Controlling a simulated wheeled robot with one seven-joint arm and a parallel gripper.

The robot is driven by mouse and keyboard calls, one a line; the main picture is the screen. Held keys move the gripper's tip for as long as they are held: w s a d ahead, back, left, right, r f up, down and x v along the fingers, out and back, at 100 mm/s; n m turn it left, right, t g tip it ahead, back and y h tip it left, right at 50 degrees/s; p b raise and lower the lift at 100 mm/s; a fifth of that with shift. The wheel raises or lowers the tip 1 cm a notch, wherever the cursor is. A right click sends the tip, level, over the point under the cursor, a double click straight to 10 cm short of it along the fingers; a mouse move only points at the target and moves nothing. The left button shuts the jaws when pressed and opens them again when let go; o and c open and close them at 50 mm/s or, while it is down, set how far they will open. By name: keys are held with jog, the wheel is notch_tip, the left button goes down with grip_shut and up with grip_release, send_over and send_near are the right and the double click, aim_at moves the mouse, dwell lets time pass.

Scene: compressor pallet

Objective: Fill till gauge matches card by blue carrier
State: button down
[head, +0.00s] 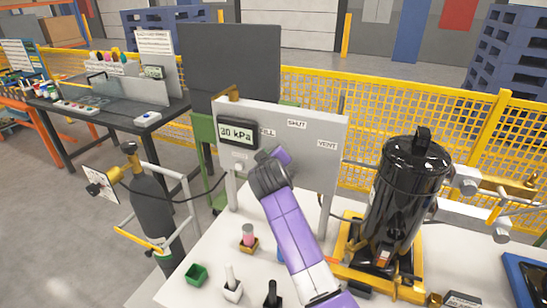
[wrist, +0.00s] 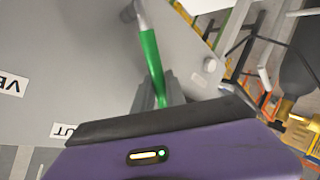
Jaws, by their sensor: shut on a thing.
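A grey panel (head: 315,160) stands on the white table with a gauge (head: 237,133) reading 30 kPa. It has labels FILL, partly covered, SHUT (head: 297,125) and VENT (head: 327,144). My gripper (head: 268,157) is at the panel, just below the FILL label. In the wrist view my gripper (wrist: 166,97) is shut on a green lever handle (wrist: 151,55), which stands to one side of the SHUT label (wrist: 68,130). A sliver of something blue (head: 281,255) shows beside my arm; I cannot tell if it is the blue carrier. No card by it is readable.
A black tank (head: 406,190) stands in a yellow frame to the right. Small carriers, orange-brown (head: 248,246), green (head: 196,275), white (head: 232,292) and black (head: 272,298), stand at the front. A gas bottle (head: 155,205) on a trolley is at the left, with a hose to the panel.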

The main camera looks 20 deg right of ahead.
jog(key=shift+w+a+f+n, duration=0.1)
jog(key=shift+a+f+n, duration=0.1)
jog(key=shift+a+n, duration=0.1)
jog(key=shift+g, duration=0.3)
jog(key=c, duration=1.6)
grip_release()
jog(key=shift+c, duration=0.2)
jog(key=v, duration=0.7)
jog(key=shift+s+b, duration=0.35)
jog(key=shift+b, duration=0.1)
jog(key=shift+a, duration=0.1)
